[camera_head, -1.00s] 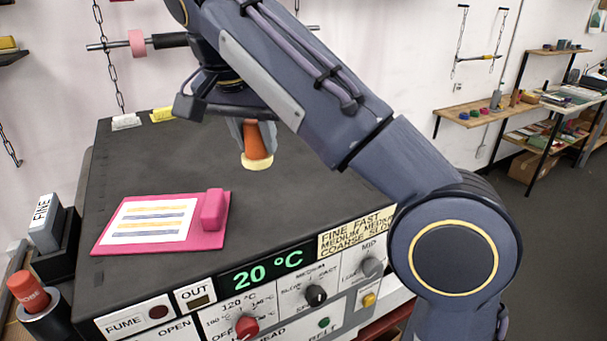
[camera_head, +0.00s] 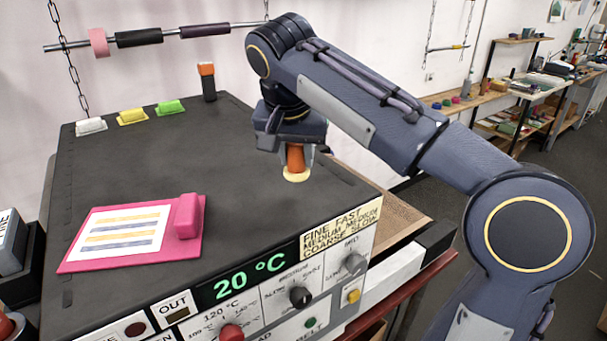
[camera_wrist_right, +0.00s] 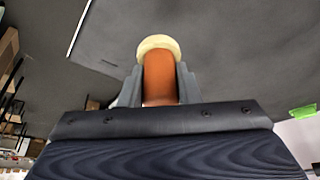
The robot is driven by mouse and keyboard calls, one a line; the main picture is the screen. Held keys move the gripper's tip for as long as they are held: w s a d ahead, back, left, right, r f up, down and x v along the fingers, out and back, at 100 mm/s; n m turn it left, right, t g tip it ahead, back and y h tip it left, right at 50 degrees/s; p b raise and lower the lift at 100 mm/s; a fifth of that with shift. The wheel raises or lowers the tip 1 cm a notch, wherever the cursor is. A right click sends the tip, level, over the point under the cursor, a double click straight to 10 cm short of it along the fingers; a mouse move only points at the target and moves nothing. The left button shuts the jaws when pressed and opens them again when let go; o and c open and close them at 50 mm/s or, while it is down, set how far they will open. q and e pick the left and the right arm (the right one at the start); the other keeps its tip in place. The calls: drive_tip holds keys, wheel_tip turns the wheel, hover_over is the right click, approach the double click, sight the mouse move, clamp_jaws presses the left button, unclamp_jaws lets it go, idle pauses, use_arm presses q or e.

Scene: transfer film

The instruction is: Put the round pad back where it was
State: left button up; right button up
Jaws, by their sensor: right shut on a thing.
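The round pad (camera_head: 296,175) is a cream disc under an orange handle (camera_head: 296,157). My right gripper (camera_head: 297,163) is shut on the handle and holds it roughly upright, pad down, over the right part of the machine's dark top (camera_head: 225,160). Whether the pad touches the top I cannot tell. In the right wrist view the handle (camera_wrist_right: 160,80) sits between both fingers, with the cream pad (camera_wrist_right: 158,43) beyond the fingertips. My left gripper is not in view.
A pink board (camera_head: 190,248) with a striped sheet lies at the front left of the top. White (camera_head: 91,126), yellow (camera_head: 132,117) and green (camera_head: 170,106) blocks line the back edge, near an orange-topped dark post (camera_head: 207,82). The middle is clear. A brown surface (camera_head: 385,215) lies beyond the right edge.

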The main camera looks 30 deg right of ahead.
sight(303, 174)
drive_tip(key=shift+d+f, duration=0.55)
drive_tip(key=f, duration=0.3)
drive_tip(key=shift+d+f, duration=0.15)
drive_tip(key=shift+d, duration=0.15)
drive_tip(key=shift+w+f, duration=0.1)
drive_tip(key=shift+f, duration=0.15)
drive_tip(key=shift+f, duration=0.2)
drive_tip(key=o, duration=1)
drive_tip(key=shift+r, duration=0.15)
